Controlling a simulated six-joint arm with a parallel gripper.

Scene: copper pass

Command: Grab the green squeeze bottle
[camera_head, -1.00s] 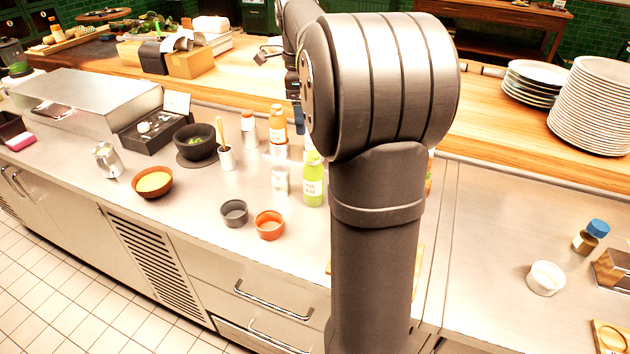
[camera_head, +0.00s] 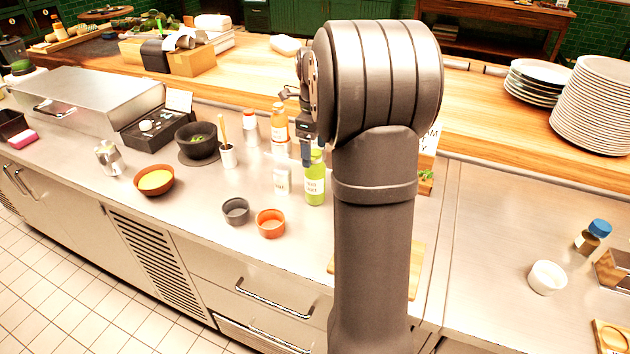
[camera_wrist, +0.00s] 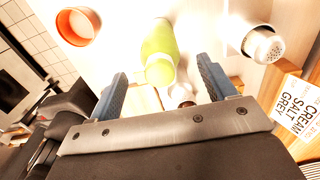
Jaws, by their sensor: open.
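The green squeeze bottle (camera_head: 315,185) stands upright on the steel counter in the head view, with a white label on its front. My gripper (camera_head: 306,152) is just above and slightly left of the bottle's top; my arm hides part of it. In the wrist view, the bottle (camera_wrist: 160,45) lies ahead between the two blue fingers of my gripper (camera_wrist: 162,68), its cap end pointing towards me. The fingers are spread apart with nothing held between them. I cannot tell how far the fingertips are from the bottle.
An orange bottle (camera_head: 279,124) and a white-labelled container (camera_head: 282,179) stand close left of the green bottle. An orange bowl (camera_head: 270,223) and a grey bowl (camera_head: 236,211) are in front. A metal-topped shaker (camera_wrist: 264,45) and a sign (camera_wrist: 302,108) are at right in the wrist view.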

